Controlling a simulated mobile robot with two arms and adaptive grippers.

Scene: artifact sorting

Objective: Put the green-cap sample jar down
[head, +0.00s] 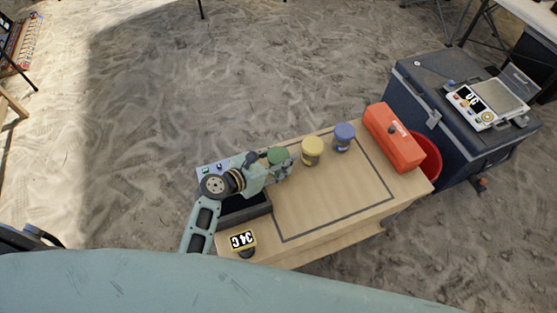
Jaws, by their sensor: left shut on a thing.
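The green-cap sample jar (277,156) is at my left gripper (284,166), near the back left of the wooden table (318,205). The gripper is shut on the jar, and its fingers hide much of the jar's body. I cannot tell whether the jar's base touches the table. My left arm reaches in from the lower left. My right gripper is not in view.
A yellow-cap jar (312,149) and a blue-cap jar (343,136) stand to the right. A red box (394,137) lies at the table's right end. A dark tray (246,212) and a yellow-black display (242,240) are at the left. The outlined table middle is clear.

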